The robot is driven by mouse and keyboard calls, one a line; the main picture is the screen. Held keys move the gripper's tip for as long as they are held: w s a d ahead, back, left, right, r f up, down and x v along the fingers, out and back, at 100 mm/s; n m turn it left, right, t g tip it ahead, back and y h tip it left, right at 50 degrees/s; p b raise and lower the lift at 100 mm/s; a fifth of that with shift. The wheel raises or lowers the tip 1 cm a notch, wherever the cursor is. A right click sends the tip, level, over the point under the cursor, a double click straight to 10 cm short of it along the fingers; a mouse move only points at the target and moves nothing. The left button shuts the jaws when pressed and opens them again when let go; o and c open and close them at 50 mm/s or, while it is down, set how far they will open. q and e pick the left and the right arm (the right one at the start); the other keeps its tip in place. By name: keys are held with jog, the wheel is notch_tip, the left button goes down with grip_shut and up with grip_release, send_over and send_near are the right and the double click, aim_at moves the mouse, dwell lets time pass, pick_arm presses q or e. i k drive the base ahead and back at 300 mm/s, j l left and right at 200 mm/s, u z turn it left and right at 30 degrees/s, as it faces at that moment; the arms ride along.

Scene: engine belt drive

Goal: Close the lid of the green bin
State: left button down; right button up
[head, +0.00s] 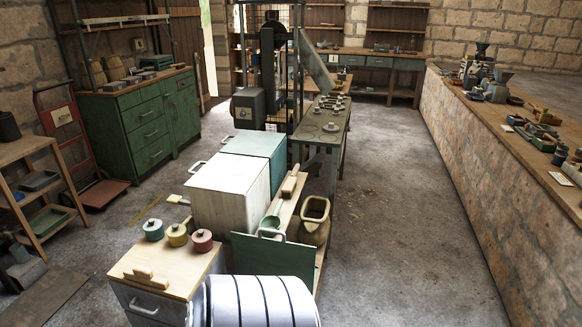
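A teal-green box (262,146) with a flat top and a pale handle on its left stands in the middle, just behind a white box (220,194). Its top looks flat and shut. Nearer to me, a dark green panel (264,257) stands tilted up with a pale handle (271,233) at its top edge. I cannot tell whether this panel is a bin's raised lid; anything behind it is hidden. Neither my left gripper nor my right gripper is in view.
A wooden-topped cabinet (160,268) with three small lidded pots stands at front left. A tan open container (315,221) and a green scoop (270,223) sit beside the panel. A long narrow table (325,134) runs behind. The floor (405,230) to the right is clear up to a stone wall.

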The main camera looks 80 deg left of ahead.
aim_at(259, 256)
jog(key=i+u, duration=0.2)
jog(key=u, duration=0.15)
jog(key=i+u, duration=0.25)
jog(key=u, duration=0.15)
jog(key=i+u, duration=0.2)
jog(key=u, duration=0.15)
